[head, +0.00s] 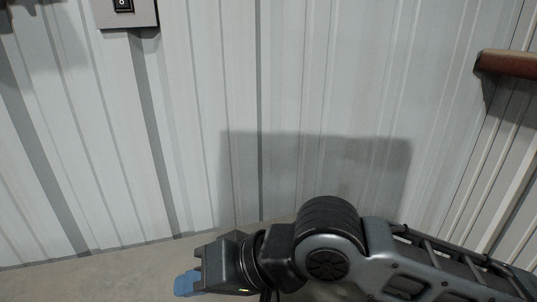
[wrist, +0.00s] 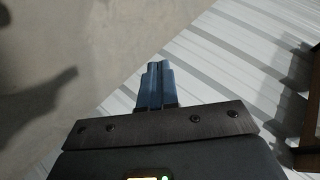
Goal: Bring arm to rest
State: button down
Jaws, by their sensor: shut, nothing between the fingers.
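My arm reaches in from the lower right of the head view and extends left, low in front of a wall. My gripper (head: 186,284) is at the lower left end of the arm, its blue fingers pointing left. In the wrist view my gripper (wrist: 159,68) shows its two blue fingers side by side, closed together with nothing held. No task object shows near the fingers.
A pale corrugated metal wall (head: 190,90) stands behind the arm. A grey box with a black switch (head: 123,4) is at the top left. A reddish-brown bar (head: 510,64) juts in at the right. Bare concrete floor (wrist: 130,35) lies beyond the fingers.

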jog(key=a+r+m+t+y, duration=0.35)
jog(key=r+t+y, duration=0.45)
jog(key=r, duration=0.6)
jog(key=s+d+f+m+t+h, duration=0.4)
jog(key=d+f+h, duration=0.3)
jog(key=d+f, duration=0.15)
jog(key=s+d+f+m+t+h, duration=0.45)
jog(key=d+f+h, duration=0.3)
jog(key=d, duration=0.25)
jog(key=s+d+f+n+g+h, duration=0.1)
jog(key=s+d+n, duration=0.3)
jog(key=s+d, duration=0.4)
jog(key=s+d+f+n+g+h+b, duration=0.1)
jog(key=s+d+f+n+g+h, duration=0.1)
jog(key=s+d, duration=0.7)
jog(key=s+f+n+h, duration=0.1)
jog(key=s+f+n, duration=0.1)
jog(key=s, duration=0.3)
jog(key=shift+f, duration=0.35)
